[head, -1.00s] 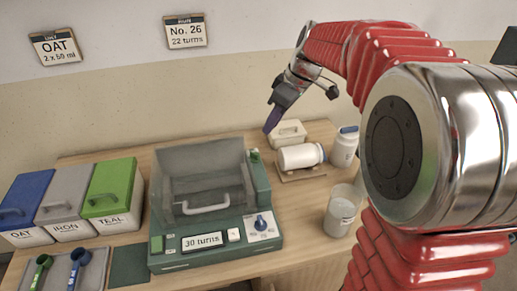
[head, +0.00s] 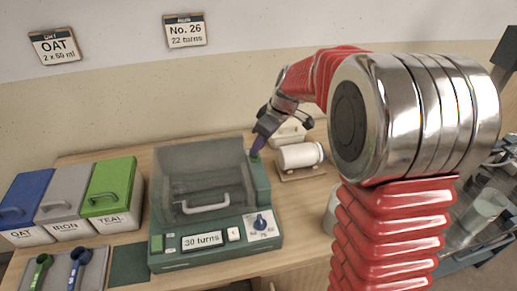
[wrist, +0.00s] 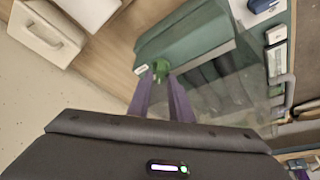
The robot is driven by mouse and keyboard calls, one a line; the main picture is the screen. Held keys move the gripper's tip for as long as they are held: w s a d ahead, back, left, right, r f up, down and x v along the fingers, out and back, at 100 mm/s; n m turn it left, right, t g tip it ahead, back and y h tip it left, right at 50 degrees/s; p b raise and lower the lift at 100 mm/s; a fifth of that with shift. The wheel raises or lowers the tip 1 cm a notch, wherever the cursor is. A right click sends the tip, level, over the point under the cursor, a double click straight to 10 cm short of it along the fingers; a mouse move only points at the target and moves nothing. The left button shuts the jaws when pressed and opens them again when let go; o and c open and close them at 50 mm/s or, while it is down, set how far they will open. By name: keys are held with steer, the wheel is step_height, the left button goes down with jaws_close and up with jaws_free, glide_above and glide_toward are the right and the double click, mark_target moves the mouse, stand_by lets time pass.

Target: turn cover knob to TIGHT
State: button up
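The green machine (head: 262,200) stands on the table with its clear cover (head: 190,165) lowered. The small green cover knob (head: 254,158) is on its back right corner; it also shows in the wrist view (wrist: 161,69), beside a small white label (wrist: 141,70) too small to read. My gripper (head: 257,146) points down at the knob with its purple fingers. In the wrist view the fingertips (wrist: 160,77) are apart, one on each side of the knob. I cannot tell whether they touch it. In the head view the fingers partly hide the knob.
Blue, grey and green-lidded bins (head: 110,190) stand left of the machine. A white jar (head: 299,156) lies on a small stand to its right, near a pale box (head: 291,135). The machine's display (head: 202,241) reads 30 turns, beside a blue dial (head: 261,222).

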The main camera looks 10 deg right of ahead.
steer(key=shift+x, duration=1.2)
steer(key=shift+c, duration=0.4)
